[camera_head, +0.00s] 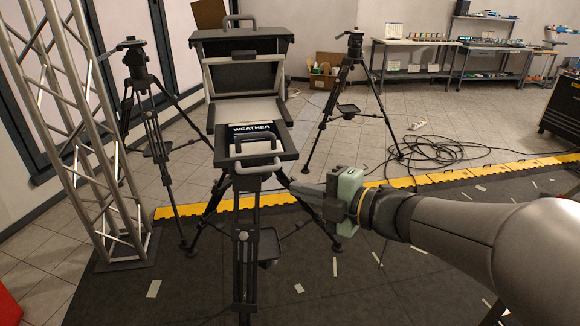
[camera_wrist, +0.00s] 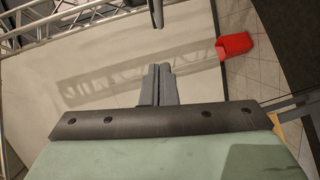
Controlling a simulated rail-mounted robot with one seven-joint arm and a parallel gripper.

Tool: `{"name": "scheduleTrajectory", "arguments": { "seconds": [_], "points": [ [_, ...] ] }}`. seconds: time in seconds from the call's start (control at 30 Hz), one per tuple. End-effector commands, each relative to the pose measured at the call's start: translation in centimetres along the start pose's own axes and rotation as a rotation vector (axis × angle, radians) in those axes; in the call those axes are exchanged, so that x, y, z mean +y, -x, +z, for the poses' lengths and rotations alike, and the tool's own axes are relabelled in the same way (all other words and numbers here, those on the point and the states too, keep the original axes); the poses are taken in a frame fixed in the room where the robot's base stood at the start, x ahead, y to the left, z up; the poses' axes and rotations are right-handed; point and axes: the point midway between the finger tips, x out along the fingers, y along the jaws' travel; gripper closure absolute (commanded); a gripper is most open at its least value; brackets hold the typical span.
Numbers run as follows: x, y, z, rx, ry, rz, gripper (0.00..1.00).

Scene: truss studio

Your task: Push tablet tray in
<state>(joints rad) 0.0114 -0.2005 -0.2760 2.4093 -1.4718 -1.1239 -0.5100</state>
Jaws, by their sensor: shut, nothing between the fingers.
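The tablet tray (camera_head: 283,156) sticks out toward me from the teleprompter on a tripod. A tablet reading "WEATHER" (camera_head: 252,128) lies on it, and a grey handle (camera_head: 256,170) is at its near edge. My gripper (camera_head: 287,182) comes in from the right, beside and slightly below the tray's near right corner. Whether it touches the tray is unclear. My gripper's fingers (camera_wrist: 158,82) are together and empty in the wrist view. A dark bar end at the top of that view cannot be identified.
The teleprompter hood (camera_head: 242,78) stands behind the tray. Two other tripods stand at left (camera_head: 150,110) and right (camera_head: 345,95). A metal truss (camera_head: 85,130) rises at left. Black cables (camera_head: 445,155) lie at right by a yellow floor strip (camera_head: 450,175). A red object (camera_wrist: 234,46) shows in the wrist view.

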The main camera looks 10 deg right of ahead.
Motion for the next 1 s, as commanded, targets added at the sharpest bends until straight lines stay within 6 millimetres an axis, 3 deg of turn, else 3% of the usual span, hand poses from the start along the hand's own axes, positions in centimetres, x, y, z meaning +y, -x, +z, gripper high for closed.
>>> {"name": "scheduleTrajectory", "arguments": {
  "seconds": [0.4, 0.63, 1.0],
  "points": [
    [0.1, -8.6, 0.6, -0.002, -0.006, -0.003, 1.0],
    [0.1, -10.3, 2.5, -0.003, -0.004, -0.001, 1.0],
    [0.0, -10.7, 2.9, -0.003, -0.002, 0.001, 1.0]
  ]
}}
